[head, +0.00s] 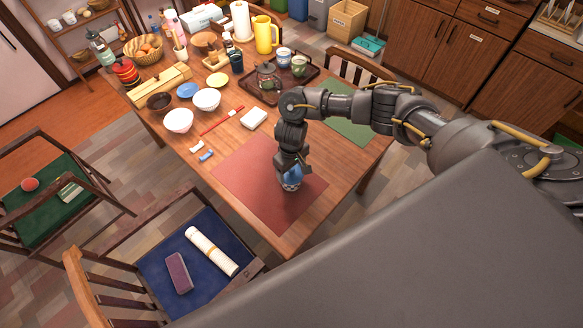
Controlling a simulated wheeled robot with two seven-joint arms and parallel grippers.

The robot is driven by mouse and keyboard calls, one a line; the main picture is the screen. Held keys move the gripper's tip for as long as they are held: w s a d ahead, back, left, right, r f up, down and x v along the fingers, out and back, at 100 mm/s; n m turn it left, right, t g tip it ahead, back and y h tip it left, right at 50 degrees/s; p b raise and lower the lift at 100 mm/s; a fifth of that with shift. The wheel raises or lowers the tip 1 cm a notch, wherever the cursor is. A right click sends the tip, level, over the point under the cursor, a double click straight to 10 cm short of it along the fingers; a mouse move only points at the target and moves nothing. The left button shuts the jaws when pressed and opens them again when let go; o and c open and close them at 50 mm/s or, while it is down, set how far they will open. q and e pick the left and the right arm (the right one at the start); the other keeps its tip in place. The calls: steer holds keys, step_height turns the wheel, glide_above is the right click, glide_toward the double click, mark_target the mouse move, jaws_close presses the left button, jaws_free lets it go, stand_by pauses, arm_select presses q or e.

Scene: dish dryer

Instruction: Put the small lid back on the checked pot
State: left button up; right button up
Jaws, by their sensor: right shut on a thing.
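My right gripper (291,164) points down over the red placemat (252,185) and is shut on a small blue thing (293,174), which looks like the small lid. Right below it on the placemat is a small blue-and-white patterned pot (290,186), which looks like the checked pot. The gripper hides much of both, and I cannot tell whether the lid is seated on the rim or just above it. My left gripper is not in view.
A dark tray (256,92) with a teapot (267,78) and cups stands farther back. White bowls (179,121), red chopsticks (220,121) and a white block (253,117) lie left of my arm. A green placemat (346,124) is to the right. The red placemat around the pot is clear.

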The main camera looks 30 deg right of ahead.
steer(key=o, duration=1)
steer(key=shift+r, duration=0.1)
step_height(320, 180, up, 7)
steer(key=p, duration=0.9)
jaws_close()
stand_by(0.8)
